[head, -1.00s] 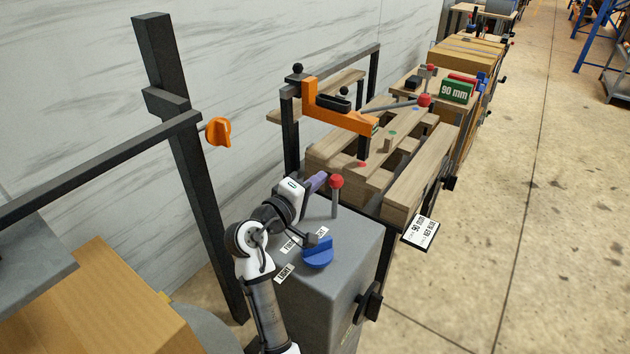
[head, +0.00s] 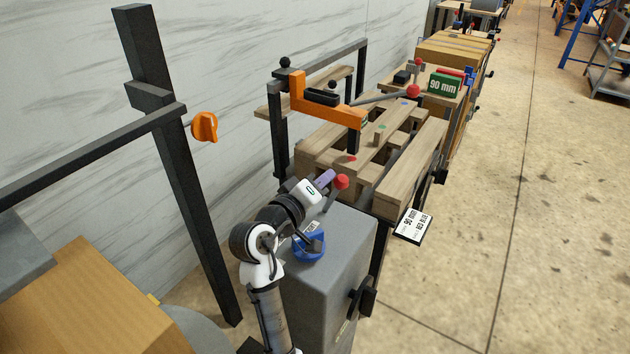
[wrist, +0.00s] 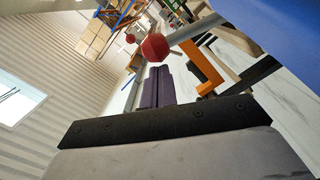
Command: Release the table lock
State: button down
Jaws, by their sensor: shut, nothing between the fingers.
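A lever with a red ball knob (head: 341,181) stands on top of the grey cabinet (head: 335,262), its stem leaning right. It is the likely table lock, but I cannot read a label that confirms it. My gripper (head: 328,176) is shut and empty, its purple fingers right beside the lever, just left of the knob. In the wrist view the closed purple fingers (wrist: 158,72) point toward the red knob (wrist: 155,47) and its grey stem. Whether they touch cannot be told.
A wooden-slatted table (head: 410,165) with an orange arm (head: 330,109) stands behind. A black post (head: 180,170) with an orange knob (head: 204,127) stands to the left. Open floor lies to the right.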

jog(key=shift+s+d+f+m+b, duration=0.2)
jog(key=shift+s+d+m+b, duration=0.2)
jog(key=shift+d+m, duration=0.3)
jog(key=b+v, duration=0.2)
jog(key=v, duration=1.2)
jog(key=shift+b, duration=0.4)
